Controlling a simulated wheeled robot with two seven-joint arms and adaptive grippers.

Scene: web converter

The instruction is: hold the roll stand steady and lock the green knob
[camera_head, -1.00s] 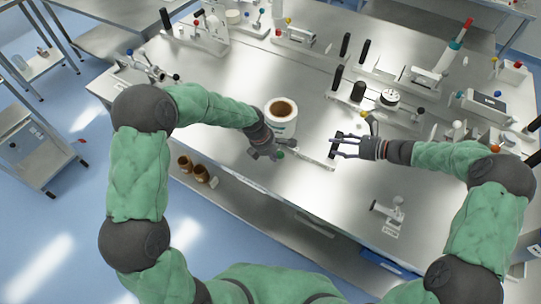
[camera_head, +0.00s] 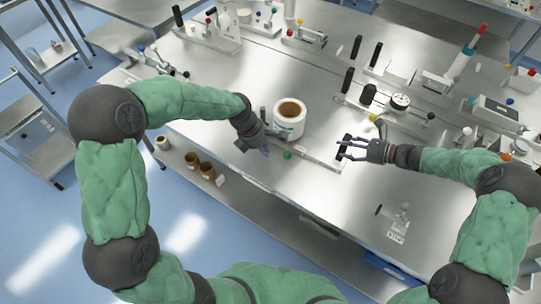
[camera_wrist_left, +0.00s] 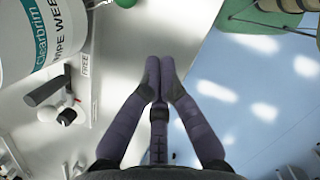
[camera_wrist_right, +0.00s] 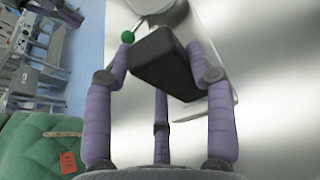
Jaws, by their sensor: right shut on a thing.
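The white roll (camera_head: 289,121) stands upright on the roll stand (camera_head: 318,158), whose flat metal base runs to the right along the bench. The green knob (camera_head: 287,155) is low in front of the roll; it also shows at the top edge of the left wrist view (camera_wrist_left: 125,3) and in the right wrist view (camera_wrist_right: 128,37). My left gripper (camera_head: 265,150) is just left of the knob, apart from it; its fingertips (camera_wrist_left: 152,66) meet with nothing between them. My right gripper (camera_head: 343,149) is shut on the stand's black handle block (camera_wrist_right: 166,62) at its right end.
A black round part and a white dial (camera_head: 400,101) sit on a fixture behind my right gripper. A small metal fixture (camera_head: 394,222) lies at the front right. Brown rolls (camera_head: 207,171) are on the shelf below. The bench centre front is clear.

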